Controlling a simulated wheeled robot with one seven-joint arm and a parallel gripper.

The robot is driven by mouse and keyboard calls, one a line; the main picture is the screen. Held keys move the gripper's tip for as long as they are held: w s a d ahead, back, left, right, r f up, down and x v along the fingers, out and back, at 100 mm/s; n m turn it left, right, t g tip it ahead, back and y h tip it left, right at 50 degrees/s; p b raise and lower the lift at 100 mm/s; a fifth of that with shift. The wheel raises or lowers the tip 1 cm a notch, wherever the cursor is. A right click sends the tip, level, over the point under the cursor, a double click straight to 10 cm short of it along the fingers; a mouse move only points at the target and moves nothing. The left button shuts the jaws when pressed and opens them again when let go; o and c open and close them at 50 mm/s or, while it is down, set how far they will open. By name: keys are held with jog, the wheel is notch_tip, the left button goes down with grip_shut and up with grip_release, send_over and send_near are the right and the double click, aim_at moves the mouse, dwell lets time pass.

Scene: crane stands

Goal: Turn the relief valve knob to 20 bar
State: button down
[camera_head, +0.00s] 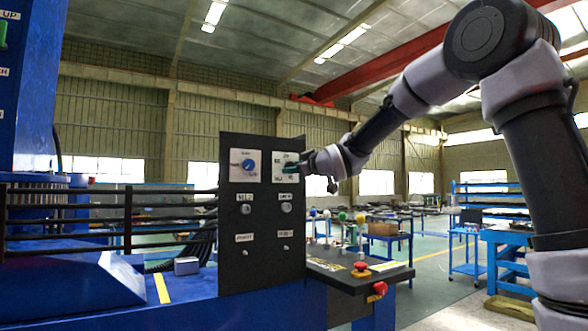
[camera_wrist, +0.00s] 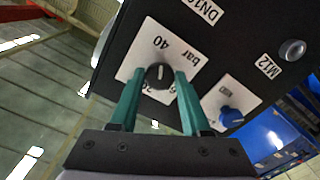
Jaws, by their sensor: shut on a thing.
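The relief valve knob is a small black knob (camera_wrist: 159,79) with a light pointer line, on a white plate (camera_wrist: 187,57) marked "40" and "bar". Its pointer lies roughly upright in the wrist view, near the "40" side; the exact reading cannot be told. Other numbers on the plate are partly hidden by my fingers. My gripper (camera_wrist: 160,72) has its two green fingers on either side of this knob and is shut on it. In the head view my gripper (camera_head: 291,168) is at the upper right plate of the black panel (camera_head: 264,245) and hides the knob.
A blue knob (camera_head: 249,165) on another white plate sits to the left; it also shows in the wrist view (camera_wrist: 230,117). Lower on the panel are small round buttons (camera_head: 286,207). A console with levers and a red button (camera_head: 360,266) stands at the right.

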jog(key=n, duration=1.2)
jog(key=shift+n, duration=0.3)
dwell(0.4)
jog(key=shift+c, duration=2)
grip_release()
jog(key=shift+d, duration=0.1)
jog(key=v, duration=1)
jog(key=shift+s+d, duration=0.25)
jog(key=shift+s, duration=0.1)
